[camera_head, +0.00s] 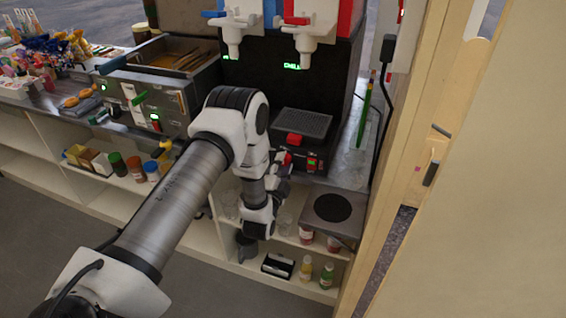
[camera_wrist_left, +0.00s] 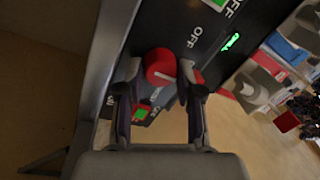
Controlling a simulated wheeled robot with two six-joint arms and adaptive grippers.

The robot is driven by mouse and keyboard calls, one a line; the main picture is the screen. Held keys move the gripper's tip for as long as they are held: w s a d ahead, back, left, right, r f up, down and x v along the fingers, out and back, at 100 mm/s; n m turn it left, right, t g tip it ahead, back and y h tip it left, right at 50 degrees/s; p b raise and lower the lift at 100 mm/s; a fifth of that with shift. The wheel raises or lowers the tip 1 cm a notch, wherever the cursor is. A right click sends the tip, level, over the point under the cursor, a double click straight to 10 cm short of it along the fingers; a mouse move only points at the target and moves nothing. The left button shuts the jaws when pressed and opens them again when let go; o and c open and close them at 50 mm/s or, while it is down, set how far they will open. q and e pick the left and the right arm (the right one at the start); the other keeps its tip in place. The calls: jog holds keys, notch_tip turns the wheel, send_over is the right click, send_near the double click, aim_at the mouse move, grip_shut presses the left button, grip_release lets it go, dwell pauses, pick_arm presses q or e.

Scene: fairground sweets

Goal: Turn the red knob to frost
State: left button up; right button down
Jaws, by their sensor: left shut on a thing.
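The red knob (camera_wrist_left: 160,64) sits on a dark panel in the left wrist view, with a pale pointer mark on its lower right face. My left gripper (camera_wrist_left: 158,78) has one finger on each side of the knob and is shut on it. An OFF label (camera_wrist_left: 194,37) is printed beside the knob; other lettering is partly hidden by the fingers, and I cannot read a frost label. In the head view my left gripper (camera_head: 282,164) is at the front of the black slush machine (camera_head: 262,105), and my wrist covers part of that front. My right gripper is not in view.
A red-and-green lit switch (camera_head: 312,162) is just right of my left gripper. Two white dispensing taps (camera_head: 304,42) hang above the drip tray (camera_head: 302,122). A hot plate (camera_head: 334,208) stands at the right, near the wooden wall. Bottles (camera_head: 305,268) stand on the shelves below.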

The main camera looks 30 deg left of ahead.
pick_arm(q)
jog(key=m+h+p, duration=0.1)
jog(key=m+p, duration=0.2)
jog(key=m, duration=0.4)
jog(key=m+h+p, duration=0.1)
jog(key=m+p, duration=0.1)
jog(key=m, duration=0.4)
jog(key=shift+a+t+p, duration=0.1)
jog(key=shift+t+p, duration=0.2)
jog(key=shift+p, duration=0.05)
jog(key=shift+f, duration=0.1)
jog(key=o, duration=1.2)
